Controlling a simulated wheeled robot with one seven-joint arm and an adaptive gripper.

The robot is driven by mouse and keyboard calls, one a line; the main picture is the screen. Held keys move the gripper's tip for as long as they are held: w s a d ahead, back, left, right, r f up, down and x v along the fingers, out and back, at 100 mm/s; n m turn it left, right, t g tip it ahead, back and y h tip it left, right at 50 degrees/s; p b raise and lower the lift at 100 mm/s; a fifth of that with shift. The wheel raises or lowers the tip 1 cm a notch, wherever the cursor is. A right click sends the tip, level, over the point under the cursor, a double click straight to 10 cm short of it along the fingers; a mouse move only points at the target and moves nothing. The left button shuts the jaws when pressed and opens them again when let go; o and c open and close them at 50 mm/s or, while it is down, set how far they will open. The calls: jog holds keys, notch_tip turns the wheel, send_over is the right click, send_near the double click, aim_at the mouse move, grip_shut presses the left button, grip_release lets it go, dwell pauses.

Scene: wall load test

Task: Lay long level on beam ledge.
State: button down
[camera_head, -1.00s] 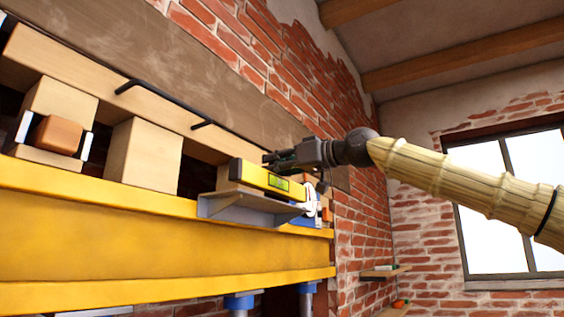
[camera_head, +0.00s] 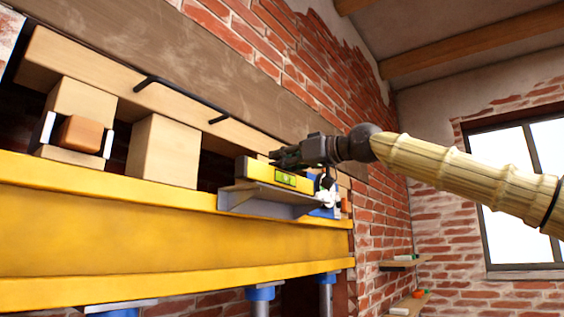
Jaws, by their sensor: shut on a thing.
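The long level (camera_head: 262,171) is a yellow bar with a green vial window. It shows at the right end of the yellow beam, on or just above the grey ledge (camera_head: 262,201); I cannot tell whether it touches. The ledge is a metal angle on the front of the yellow beam (camera_head: 150,235). My gripper (camera_head: 283,158) reaches in from the right and is shut on the level near its far side. The fingertips are dark and partly hidden behind the level.
Wooden blocks (camera_head: 163,150) stand on the beam under a long timber with a black bar (camera_head: 180,97). A blue and white clamp-like part (camera_head: 327,198) sits at the ledge's right end. Blue-topped posts (camera_head: 261,294) stand below. Small shelves (camera_head: 404,263) are on the right wall.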

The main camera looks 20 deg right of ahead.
jog(key=shift+f+b, duration=0.55)
jog(key=shift+f, duration=0.1)
dwell(0.3)
jog(key=c, duration=1.2)
grip_release()
jog(key=v, duration=1.2)
